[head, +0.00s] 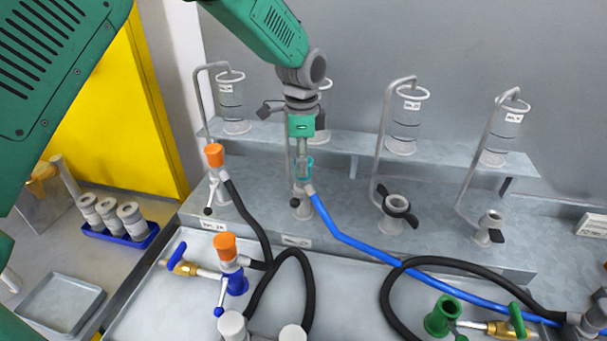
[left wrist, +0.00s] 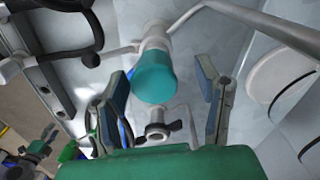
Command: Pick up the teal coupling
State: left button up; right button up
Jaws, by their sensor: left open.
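In the left wrist view, the teal coupling (left wrist: 154,80) is a smooth rounded teal piece on a pale fitting. My left gripper (head: 303,153) comes down from above, with its fingertips at the coupling and partly hiding it in the head view. In the left wrist view, my left gripper (left wrist: 162,85) is open, one finger on each side of the coupling, with visible gaps.
Bent metal pipes and cylinders on a shelf (head: 345,143) stand close around the left gripper. An orange-capped fitting (head: 215,156) is to the left, a black-handled valve (head: 396,210) to the right. Black hoses (head: 308,285) cross the front tray.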

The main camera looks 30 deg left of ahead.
pick_arm(q)
jog(key=f, duration=0.2)
jog(key=f+p, duration=0.1)
jog(key=shift+s+d+f, duration=0.2)
jog(key=shift+d+f, duration=0.15)
jog(key=shift+d, duration=0.05)
jog(key=shift+w+f, duration=0.1)
jog(key=shift+f, duration=0.4)
jog(key=shift+a, duration=0.2)
grip_shut()
jog(key=shift+r, duration=0.15)
jog(key=shift+r, duration=0.35)
notch_tip(320, 180, up, 9)
jog(key=shift+r+b, duration=0.1)
jog(key=shift+b, duration=0.6)
